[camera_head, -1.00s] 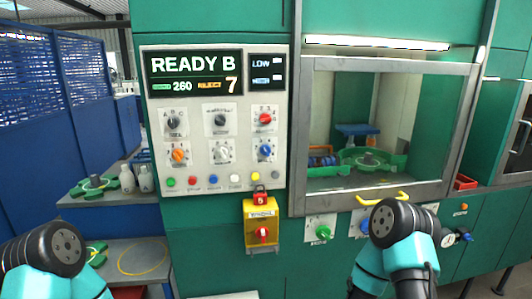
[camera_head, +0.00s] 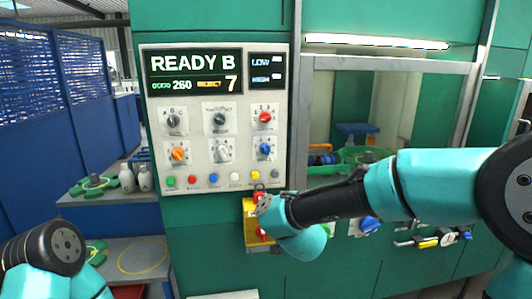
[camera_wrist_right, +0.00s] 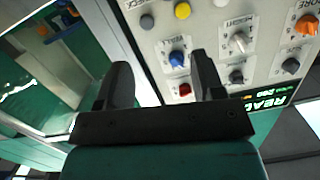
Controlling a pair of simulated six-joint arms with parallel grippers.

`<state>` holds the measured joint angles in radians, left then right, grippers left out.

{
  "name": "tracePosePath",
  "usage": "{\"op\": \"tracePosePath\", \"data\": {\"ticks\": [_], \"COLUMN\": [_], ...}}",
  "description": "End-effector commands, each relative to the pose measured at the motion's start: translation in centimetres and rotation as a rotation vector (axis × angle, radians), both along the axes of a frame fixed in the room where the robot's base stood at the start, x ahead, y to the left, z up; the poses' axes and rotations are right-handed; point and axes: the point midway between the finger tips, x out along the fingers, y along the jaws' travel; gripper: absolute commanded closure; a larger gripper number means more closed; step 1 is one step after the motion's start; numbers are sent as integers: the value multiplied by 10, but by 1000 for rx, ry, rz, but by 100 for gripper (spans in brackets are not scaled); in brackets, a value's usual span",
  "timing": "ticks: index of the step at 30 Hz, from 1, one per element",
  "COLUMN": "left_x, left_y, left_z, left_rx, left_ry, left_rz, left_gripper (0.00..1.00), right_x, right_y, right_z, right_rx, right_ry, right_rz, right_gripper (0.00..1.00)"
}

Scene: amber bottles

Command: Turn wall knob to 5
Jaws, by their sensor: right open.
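The wall panel (camera_head: 204,150) carries two rows of knobs: two black knobs (camera_head: 173,121) (camera_head: 220,119) and a red knob (camera_head: 265,117) above, an orange knob (camera_head: 178,154), a white knob (camera_head: 222,154) and a blue knob (camera_head: 265,149) below.
A row of buttons (camera_head: 213,179) lines the panel's bottom. A yellow box (camera_head: 250,210) sits under it, partly behind my right arm. A framed window (camera_head: 390,110) stands right of the panel.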

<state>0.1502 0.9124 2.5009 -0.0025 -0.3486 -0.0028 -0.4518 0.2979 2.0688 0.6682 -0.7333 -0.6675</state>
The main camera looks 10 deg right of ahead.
Motion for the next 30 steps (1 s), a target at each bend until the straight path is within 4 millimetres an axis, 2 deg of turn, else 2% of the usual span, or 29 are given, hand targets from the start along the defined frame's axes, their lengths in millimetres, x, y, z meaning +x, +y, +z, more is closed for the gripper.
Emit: {"op": "tracePosePath", "data": {"ticks": [1,3,7,20,26,30], "left_x": [0,0,0,0,0,0], "left_y": [0,0,0,0,0,0], "left_z": [0,0,0,0,0,0], "left_rx": [0,0,0,0,0,0], "left_ry": [0,0,0,0,0,0], "left_rz": [0,0,0,0,0,0], "left_gripper": [57,57,57,57,57,57], "right_x": [-5,-12,-19,-16,1,23], "right_y": [5,8,9,9,10,10], "right_z": [32,62,89,90,89,89], "right_rx": [15,28,40,41,40,41], "right_ry": [-53,-103,-145,-146,-145,-145], "right_rz": [-12,-29,-49,-51,-51,-51], "right_gripper": [38,38,38,38,38,38]}}
